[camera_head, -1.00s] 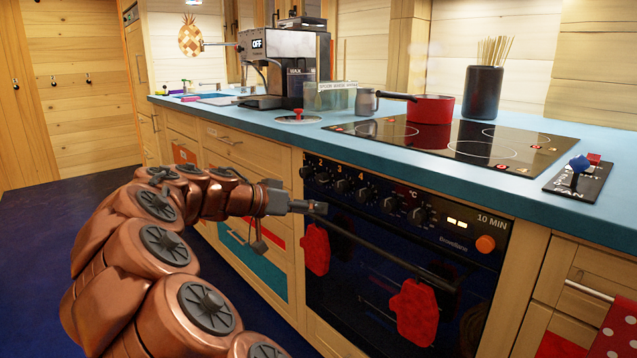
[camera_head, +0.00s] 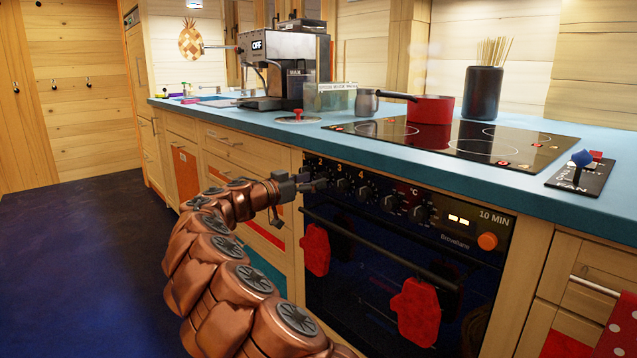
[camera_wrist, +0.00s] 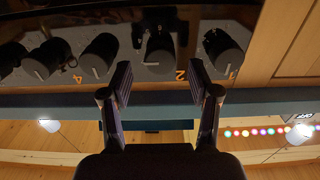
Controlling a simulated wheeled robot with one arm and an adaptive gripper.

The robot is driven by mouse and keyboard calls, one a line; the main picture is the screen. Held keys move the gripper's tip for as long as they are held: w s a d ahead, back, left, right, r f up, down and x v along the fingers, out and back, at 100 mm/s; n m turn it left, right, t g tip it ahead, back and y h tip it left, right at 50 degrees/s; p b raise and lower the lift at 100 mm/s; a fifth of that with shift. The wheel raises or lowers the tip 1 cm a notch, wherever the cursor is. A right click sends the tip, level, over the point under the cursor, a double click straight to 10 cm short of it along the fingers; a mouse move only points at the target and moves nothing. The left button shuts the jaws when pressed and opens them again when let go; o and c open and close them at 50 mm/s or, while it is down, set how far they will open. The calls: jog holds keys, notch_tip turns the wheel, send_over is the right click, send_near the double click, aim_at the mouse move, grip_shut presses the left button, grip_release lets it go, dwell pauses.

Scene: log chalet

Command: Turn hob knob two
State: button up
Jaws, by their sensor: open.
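The oven's front panel carries a row of dark hob knobs. In the wrist view, which looks upside down, knob two (camera_wrist: 160,52) is a black cylinder with a pale pointer line, beside an orange "2". My gripper (camera_wrist: 161,78) is open and empty, its fingertips on either side of that knob's line. I cannot tell whether they touch it. In the head view my gripper (camera_head: 316,184) is at the left end of the knob row and largely hides knob two.
Neighbouring knobs (camera_wrist: 98,55) and (camera_wrist: 228,50) stand close on both sides. Below the panel are the oven handle (camera_head: 385,250) and red mitts (camera_head: 415,310). A red pan (camera_head: 432,108) stands on the hob (camera_head: 540,150) above. The floor (camera_head: 80,270) at left is clear.

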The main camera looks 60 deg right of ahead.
jog(key=shift+x, duration=1.45)
jog(key=c, duration=1.2)
